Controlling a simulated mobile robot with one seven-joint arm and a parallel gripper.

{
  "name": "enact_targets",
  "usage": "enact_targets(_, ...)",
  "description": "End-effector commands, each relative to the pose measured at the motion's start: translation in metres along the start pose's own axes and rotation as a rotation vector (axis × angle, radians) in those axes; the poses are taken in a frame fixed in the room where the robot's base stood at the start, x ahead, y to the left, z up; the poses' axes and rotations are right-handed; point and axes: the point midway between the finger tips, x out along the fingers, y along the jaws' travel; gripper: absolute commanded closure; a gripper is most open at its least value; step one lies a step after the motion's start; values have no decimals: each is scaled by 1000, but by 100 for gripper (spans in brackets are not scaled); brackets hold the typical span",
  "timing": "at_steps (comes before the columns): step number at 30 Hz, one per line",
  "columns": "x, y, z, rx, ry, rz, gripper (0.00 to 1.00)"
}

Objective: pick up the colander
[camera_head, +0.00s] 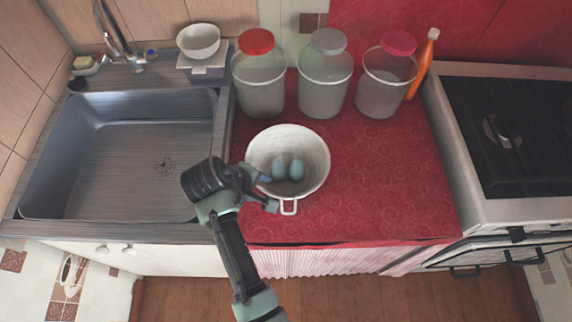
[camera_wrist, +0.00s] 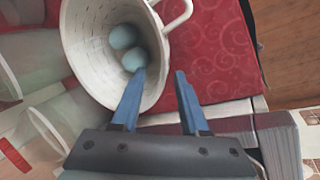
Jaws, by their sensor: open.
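The colander (camera_head: 317,160) is a white bowl standing upright on the red counter, with a small loop handle at its near side. It holds two pale blue eggs (camera_head: 288,169). My gripper (camera_head: 269,193) is open and empty at its near-left rim. In the wrist view the colander (camera_wrist: 85,50) fills the upper left, with its handle at the top. There, one finger of my gripper (camera_wrist: 161,74) overlaps the bowl's inside and the other is outside the rim. I cannot tell whether either finger touches it.
Three lidded jars (camera_head: 259,85) (camera_head: 324,85) (camera_head: 387,80) and an orange bottle (camera_head: 421,68) stand behind the colander. A sink (camera_head: 130,150) is at left, a stove (camera_head: 510,135) at right. A small white bowl (camera_head: 198,42) sits behind the sink. The counter right of the colander is clear.

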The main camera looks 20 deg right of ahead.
Motion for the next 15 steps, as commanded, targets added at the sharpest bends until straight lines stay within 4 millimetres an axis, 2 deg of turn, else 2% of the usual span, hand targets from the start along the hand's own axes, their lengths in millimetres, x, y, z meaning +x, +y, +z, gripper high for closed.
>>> enact_targets(7,17,-1,-1,2,-1,-1,56)
enact_targets(15,53,-5,-4,2,-1,0,56)
